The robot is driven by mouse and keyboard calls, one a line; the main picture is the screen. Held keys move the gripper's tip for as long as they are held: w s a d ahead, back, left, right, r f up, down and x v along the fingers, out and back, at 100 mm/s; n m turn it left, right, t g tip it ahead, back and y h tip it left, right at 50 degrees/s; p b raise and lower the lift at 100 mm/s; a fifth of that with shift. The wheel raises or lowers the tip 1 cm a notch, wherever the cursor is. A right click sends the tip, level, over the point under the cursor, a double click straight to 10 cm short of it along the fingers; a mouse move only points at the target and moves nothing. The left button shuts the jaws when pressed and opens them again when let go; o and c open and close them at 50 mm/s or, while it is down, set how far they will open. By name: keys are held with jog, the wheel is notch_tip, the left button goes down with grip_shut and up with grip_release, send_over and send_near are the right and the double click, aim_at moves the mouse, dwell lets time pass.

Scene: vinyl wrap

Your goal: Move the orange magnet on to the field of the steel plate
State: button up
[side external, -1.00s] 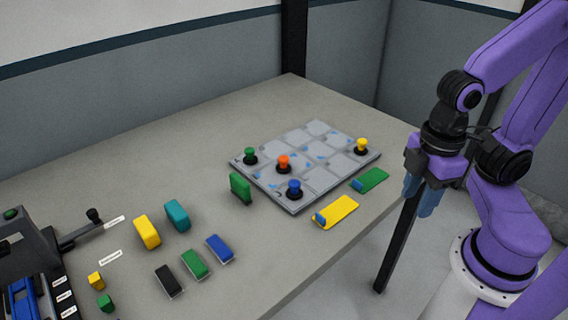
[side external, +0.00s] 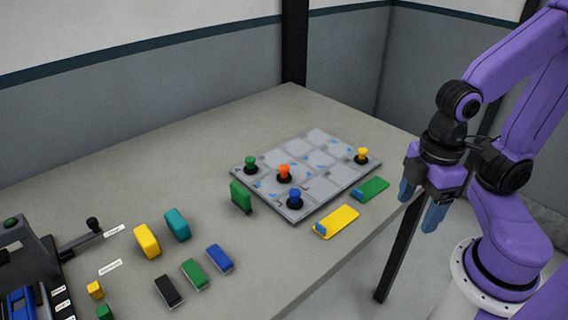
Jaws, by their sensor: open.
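The orange magnet (side external: 284,172) stands upright on its dark base on the grey steel plate (side external: 322,189), left of the plate's middle. The plate is marked off into several lighter fields with blue marks. A green magnet (side external: 250,163), a blue magnet (side external: 295,198) and a yellow magnet (side external: 361,155) also stand on the plate near its edges. My gripper (side external: 421,208) is open and empty, pointing down beyond the table's right edge, to the right of the plate and apart from it.
Yellow (side external: 336,222) and green (side external: 371,189) flat pieces lie in front of the plate. A green block (side external: 241,196) stands by its left corner. Several coloured blocks and a dark device (side external: 30,250) are at the left. The table's back is clear.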

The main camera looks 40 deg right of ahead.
jog(key=w+a+r+m, duration=0.3)
jog(key=w+a+m, duration=0.1)
jog(key=w+m, duration=0.55)
jog(key=r+m, duration=0.2)
jog(key=m, duration=2.1)
send_over(284, 167)
jog(key=shift+m, duration=0.25)
notch_tip(284, 167, down, 18)
jog(key=shift+w+r, duration=0.1)
jog(key=shift+r, duration=0.1)
jog(key=c, duration=1.3)
jog(key=shift+r, duration=0.7)
